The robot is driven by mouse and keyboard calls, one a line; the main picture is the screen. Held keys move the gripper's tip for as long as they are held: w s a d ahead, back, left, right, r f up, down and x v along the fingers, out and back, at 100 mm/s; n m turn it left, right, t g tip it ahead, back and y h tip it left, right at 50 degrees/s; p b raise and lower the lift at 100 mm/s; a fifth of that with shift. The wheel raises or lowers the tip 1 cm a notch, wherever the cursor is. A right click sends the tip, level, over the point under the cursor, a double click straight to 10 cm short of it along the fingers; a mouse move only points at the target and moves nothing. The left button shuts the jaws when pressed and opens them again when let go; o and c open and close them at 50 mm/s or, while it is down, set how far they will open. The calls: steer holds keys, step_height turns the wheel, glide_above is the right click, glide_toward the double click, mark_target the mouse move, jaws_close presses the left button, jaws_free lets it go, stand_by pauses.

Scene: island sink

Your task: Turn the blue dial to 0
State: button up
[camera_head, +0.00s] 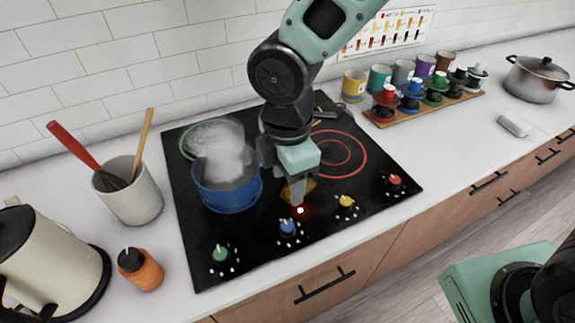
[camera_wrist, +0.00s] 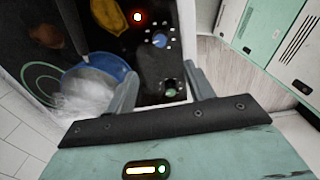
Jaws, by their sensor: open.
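The blue dial (camera_head: 288,228) is on the front part of the black cooktop (camera_head: 190,250), with white marks around it. It also shows near the top of the wrist view (camera_wrist: 159,40). Its exact setting is too small to read. My gripper (camera_head: 296,197) points down over the cooktop, slightly behind and right of the blue dial in the head view, apart from it. In the wrist view its two fingers are spread with nothing held, and the green dial (camera_wrist: 170,92) shows between them in the picture.
A steaming blue pot (camera_head: 227,192) stands on the left burner, close to my gripper. Green (camera_head: 221,254), yellow (camera_head: 346,202) and red (camera_head: 394,181) dials share the front row. A red light glows behind the blue dial. A yellow object (camera_head: 290,193) lies beside my gripper.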

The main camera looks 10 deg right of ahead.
steer(key=shift+r, duration=1.3)
